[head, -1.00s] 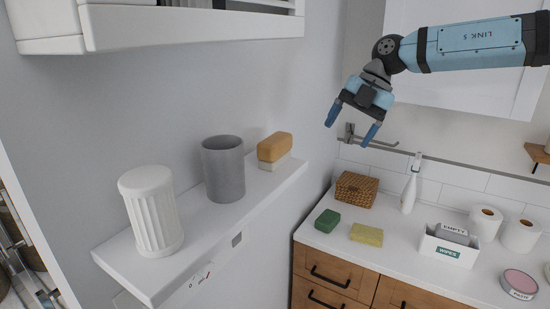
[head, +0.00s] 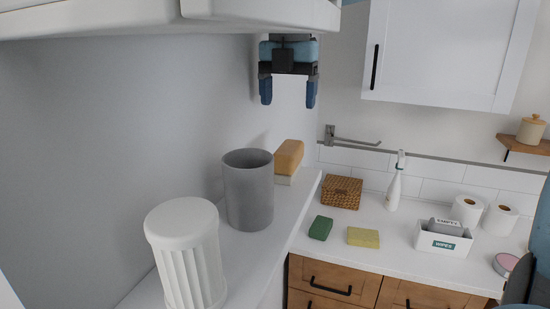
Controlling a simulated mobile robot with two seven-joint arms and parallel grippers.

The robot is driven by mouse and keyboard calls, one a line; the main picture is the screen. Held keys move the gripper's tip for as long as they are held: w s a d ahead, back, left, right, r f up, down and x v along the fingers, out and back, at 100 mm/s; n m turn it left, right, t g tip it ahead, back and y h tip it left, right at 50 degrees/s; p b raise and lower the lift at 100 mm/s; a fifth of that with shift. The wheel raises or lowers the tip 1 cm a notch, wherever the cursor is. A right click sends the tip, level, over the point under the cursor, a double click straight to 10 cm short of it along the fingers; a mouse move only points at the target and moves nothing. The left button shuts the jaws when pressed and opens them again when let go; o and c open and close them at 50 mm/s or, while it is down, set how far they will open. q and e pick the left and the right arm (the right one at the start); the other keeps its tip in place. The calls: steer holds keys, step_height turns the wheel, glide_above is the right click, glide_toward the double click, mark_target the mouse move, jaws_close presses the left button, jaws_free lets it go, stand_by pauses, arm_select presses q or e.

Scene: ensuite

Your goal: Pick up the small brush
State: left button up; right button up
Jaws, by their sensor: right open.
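The small brush (head: 288,158) appears to be the block with a tan top and a cream lower part. It rests on the white ledge (head: 262,243) against the wall, behind the grey cup. My right gripper (head: 288,96) points down above the brush in the picture, with its two blue fingers apart and nothing between them. A gap shows between the fingertips and the brush; the depth between them is hard to judge. My left gripper is not in view.
A grey cup (head: 248,190) and a white fluted jar (head: 186,258) stand on the ledge before the brush. A white cabinet (head: 260,15) overhangs above. The counter at right holds a wicker box (head: 340,192), green sponge (head: 320,228), yellow sponge (head: 363,238) and wipes box (head: 445,240).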

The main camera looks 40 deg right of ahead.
mark_target(291, 144)
steer(key=f, duration=0.6)
steer(key=shift+s+d+f+p, duration=0.15)
steer(key=shift+s+d+p, duration=0.15)
steer(key=shift+s+d, duration=0.05)
steer(key=shift+w+a+f, duration=0.15)
steer(key=shift+a+f, duration=0.05)
steer(key=shift+f, duration=0.25)
steer(key=f, duration=0.2)
steer(key=f+p, duration=0.1)
steer(key=f, duration=0.1)
steer(key=shift+s+f+p, duration=0.2)
steer(key=shift+f+p, duration=0.05)
steer(key=shift+p, duration=0.05)
steer(key=shift+f, duration=0.25)
steer(key=shift+c, duration=0.9)
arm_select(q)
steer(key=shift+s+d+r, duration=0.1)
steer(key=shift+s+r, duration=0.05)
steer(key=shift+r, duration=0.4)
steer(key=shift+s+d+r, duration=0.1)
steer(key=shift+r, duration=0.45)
arm_select(e)
steer(key=c, duration=0.8)
steer(key=shift+r, duration=0.1)
steer(key=shift+c, duration=0.2)
